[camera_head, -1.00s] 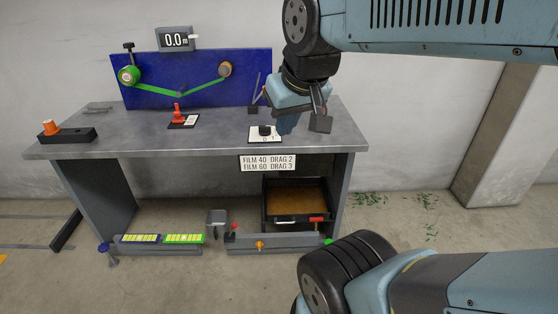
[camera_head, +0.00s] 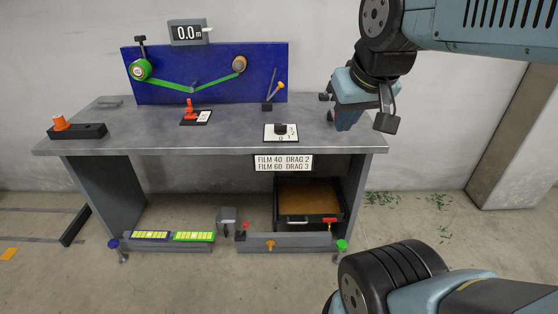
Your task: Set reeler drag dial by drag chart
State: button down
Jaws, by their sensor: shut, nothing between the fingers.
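The drag dial (camera_head: 280,129) is a black knob on a white plate (camera_head: 271,137) near the front edge of the workbench, right of centre. The digits 0 and 1 seem to show on its plate; the pointer setting is too small to read. The drag chart (camera_head: 283,163) hangs below the bench edge and reads "FILM 40 DRAG 2" and "FILM 60 DRAG 3". My gripper (camera_head: 345,122) is over the bench's right end, to the right of the dial and apart from it. It is shut and empty; its fingertips are hard to make out.
A display (camera_head: 188,33) reads 0.0 m. A red lever (camera_head: 189,109) and orange-topped block (camera_head: 77,130) stand on the bench (camera_head: 150,143). A drawer (camera_head: 308,221) sits below.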

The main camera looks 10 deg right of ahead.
aim_at(280, 128)
jog(key=z, duration=0.05)
jog(key=i, duration=0.95)
jog(key=u, duration=0.45)
jog(key=k, duration=1.25)
jog(key=z, duration=0.3)
jog(key=i, duration=1.05)
jog(key=u, duration=0.05)
